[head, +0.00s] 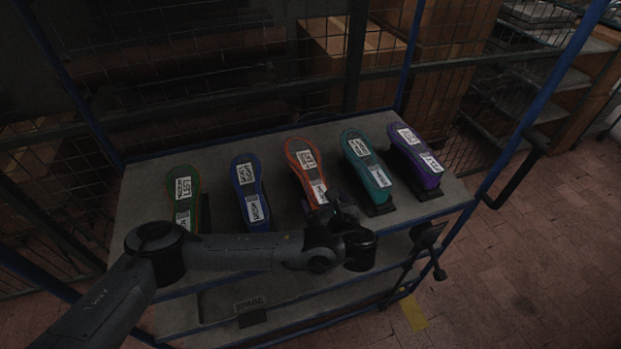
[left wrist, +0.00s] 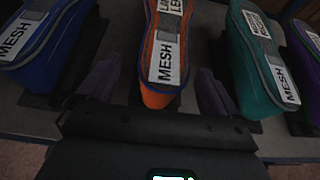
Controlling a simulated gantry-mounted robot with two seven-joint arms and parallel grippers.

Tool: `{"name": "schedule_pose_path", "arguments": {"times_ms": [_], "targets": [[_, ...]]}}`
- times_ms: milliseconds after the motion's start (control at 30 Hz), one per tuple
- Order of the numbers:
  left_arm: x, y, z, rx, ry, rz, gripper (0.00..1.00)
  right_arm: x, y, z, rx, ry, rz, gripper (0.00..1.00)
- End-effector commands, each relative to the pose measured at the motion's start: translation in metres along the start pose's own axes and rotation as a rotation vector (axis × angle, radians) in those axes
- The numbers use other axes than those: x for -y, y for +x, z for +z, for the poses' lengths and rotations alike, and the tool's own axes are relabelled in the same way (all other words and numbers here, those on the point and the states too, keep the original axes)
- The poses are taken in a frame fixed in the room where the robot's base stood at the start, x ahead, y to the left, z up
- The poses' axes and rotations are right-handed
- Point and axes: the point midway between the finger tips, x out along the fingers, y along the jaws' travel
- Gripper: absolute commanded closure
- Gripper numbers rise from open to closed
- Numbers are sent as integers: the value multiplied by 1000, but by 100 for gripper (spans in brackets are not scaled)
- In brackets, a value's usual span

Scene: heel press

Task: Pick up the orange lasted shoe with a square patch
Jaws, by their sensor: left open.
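The orange shoe (head: 303,165) stands in the middle of the row on the shelf, its narrow end toward me. It has white printed labels on top; one in the left wrist view reads MESH. Which of them is the square patch I cannot tell for sure. My left gripper (head: 338,208) is at the near end of this shoe. In the left wrist view the gripper (left wrist: 155,85) is open, with one finger on each side of the orange shoe (left wrist: 158,92). Gaps show between fingers and shoe. My right gripper is not in view.
A green shoe (head: 184,187) and a blue shoe (head: 246,176) stand to the left, a teal shoe (head: 362,155) and a purple shoe (head: 408,148) to the right. The grey shelf (head: 140,205) has blue posts (head: 520,130) at its corners.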

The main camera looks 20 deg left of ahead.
Motion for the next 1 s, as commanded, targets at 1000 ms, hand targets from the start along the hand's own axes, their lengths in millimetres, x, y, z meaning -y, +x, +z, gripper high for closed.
{"name": "schedule_pose_path", "arguments": {"times_ms": [1000], "targets": [[5, 54, 1, -2, 1, 0, 34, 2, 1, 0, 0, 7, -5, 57]]}}
